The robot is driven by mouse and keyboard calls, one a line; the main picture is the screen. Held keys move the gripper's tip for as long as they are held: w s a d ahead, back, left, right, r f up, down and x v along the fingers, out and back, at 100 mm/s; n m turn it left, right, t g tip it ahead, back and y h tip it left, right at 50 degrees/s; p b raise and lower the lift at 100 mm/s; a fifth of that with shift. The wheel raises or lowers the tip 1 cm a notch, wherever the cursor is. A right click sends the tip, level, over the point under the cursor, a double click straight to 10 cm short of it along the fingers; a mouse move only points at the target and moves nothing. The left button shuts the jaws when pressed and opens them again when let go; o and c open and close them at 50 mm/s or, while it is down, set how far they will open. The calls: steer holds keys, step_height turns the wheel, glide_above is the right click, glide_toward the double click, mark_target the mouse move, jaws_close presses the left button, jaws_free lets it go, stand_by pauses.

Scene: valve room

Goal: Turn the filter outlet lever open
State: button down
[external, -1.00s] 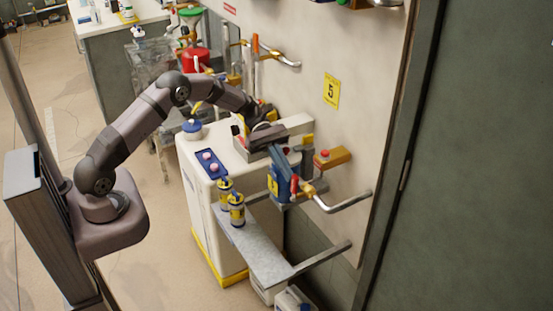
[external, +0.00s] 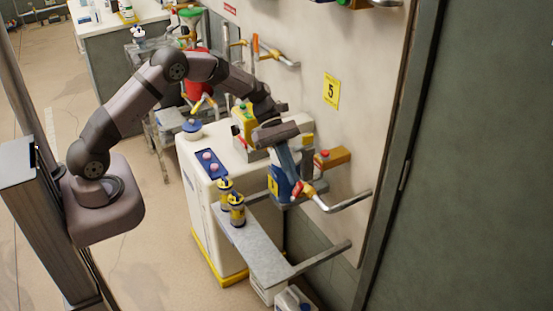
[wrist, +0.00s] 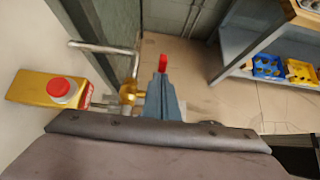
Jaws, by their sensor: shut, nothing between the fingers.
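The filter outlet lever (external: 306,188) has a red handle beside a brass valve on the grey outlet pipe, low on the wall. In the wrist view its red end (wrist: 162,63) shows just past my fingertips, and the brass valve (wrist: 130,93) is left of them. My gripper (external: 296,179) is shut and empty, its blue-grey fingers pointing down at the lever. The fingers (wrist: 163,76) hide part of the handle in the wrist view. They look very close to the handle; I cannot tell whether they touch. A blue body (external: 280,186) is just left of the lever.
A white cabinet (external: 208,215) stands behind. Floor beyond the lever is open.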

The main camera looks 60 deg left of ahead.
steer(key=shift+d+r+y+p, duration=0.25)
steer(key=shift+d+y+p, duration=0.25)
steer(key=shift+p, duration=0.1)
steer(key=shift+d+r+y+p, duration=0.25)
steer(key=shift+d+y+p, duration=0.2)
steer(key=shift+p, duration=0.1)
steer(key=shift+d+f+y+p, duration=0.25)
steer(key=shift+d+y+p, duration=0.5)
steer(key=shift+y, duration=0.2)
steer(key=shift+d+f, duration=0.6)
steer(key=shift+d, duration=0.25)
steer(key=shift+d+f, duration=0.6)
steer(key=shift+d, duration=0.25)
steer(key=shift+d+b+x, duration=0.3)
steer(key=shift+b+x, duration=0.05)
steer(key=shift+x, duration=0.95)
steer(key=shift+d+r, duration=0.1)
step_height(320, 180, up, 14)
glide_above(303, 187)
steer(key=d, duration=0.6)
steer(key=shift+a+f, duration=0.15)
steer(key=shift+f, duration=0.05)
